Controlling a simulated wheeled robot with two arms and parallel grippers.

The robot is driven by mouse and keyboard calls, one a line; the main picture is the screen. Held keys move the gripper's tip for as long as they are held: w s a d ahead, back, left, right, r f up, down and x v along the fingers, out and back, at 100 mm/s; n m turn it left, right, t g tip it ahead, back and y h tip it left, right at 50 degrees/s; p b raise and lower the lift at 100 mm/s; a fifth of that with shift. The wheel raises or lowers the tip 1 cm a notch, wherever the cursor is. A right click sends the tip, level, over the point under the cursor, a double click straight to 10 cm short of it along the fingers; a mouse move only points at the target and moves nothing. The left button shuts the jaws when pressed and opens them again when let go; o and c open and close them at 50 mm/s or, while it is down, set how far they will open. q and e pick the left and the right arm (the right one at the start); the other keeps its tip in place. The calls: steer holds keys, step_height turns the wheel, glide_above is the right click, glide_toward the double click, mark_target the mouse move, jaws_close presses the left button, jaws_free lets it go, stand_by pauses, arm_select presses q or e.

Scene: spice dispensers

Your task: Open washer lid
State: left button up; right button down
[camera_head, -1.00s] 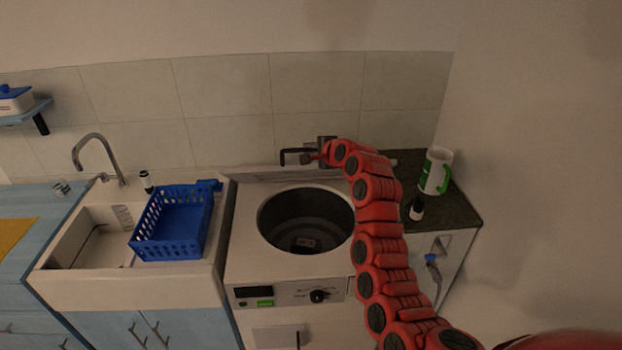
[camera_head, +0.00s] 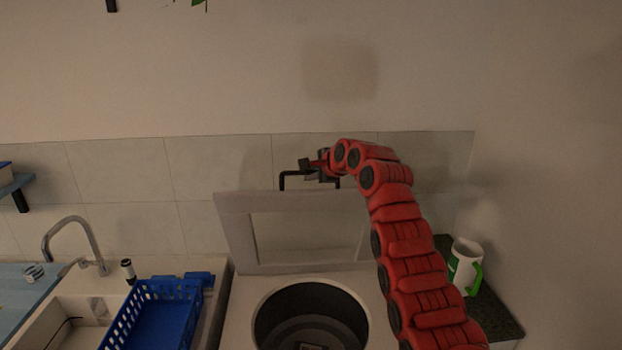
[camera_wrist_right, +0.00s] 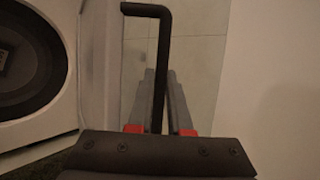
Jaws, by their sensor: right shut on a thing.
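The washer's lid (camera_head: 232,235) stands raised at the back of the washer, a pale frame with a see-through middle. Its black bar handle (camera_head: 283,181) is at the lid's top edge. The washer's round drum opening (camera_head: 311,318) is uncovered below. My right gripper (camera_head: 318,172) is at the handle. In the right wrist view my right gripper (camera_wrist_right: 160,108) is shut on the handle (camera_wrist_right: 161,55), which runs between its fingers and bends left at the top. The washer (camera_wrist_right: 60,60) with its dark round opening shows at the left there. My left gripper is not in view.
A blue basket (camera_head: 160,315) sits over the sink at the left, near a tap (camera_head: 75,235) and a small bottle (camera_head: 128,271). The tiled wall (camera_head: 120,200) is behind.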

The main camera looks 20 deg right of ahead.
steer(key=shift+f, duration=0.15)
steer(key=c, duration=1.1)
jaws_free()
steer(key=shift+w, duration=0.2)
steer(key=shift+s+d+r, duration=0.1)
steer(key=shift+s+r, duration=0.15)
steer(key=shift+s, duration=0.15)
steer(key=b+v, duration=0.7)
steer(key=v, duration=0.9)
steer(key=shift+s+r, duration=0.15)
steer(key=shift+r, duration=0.05)
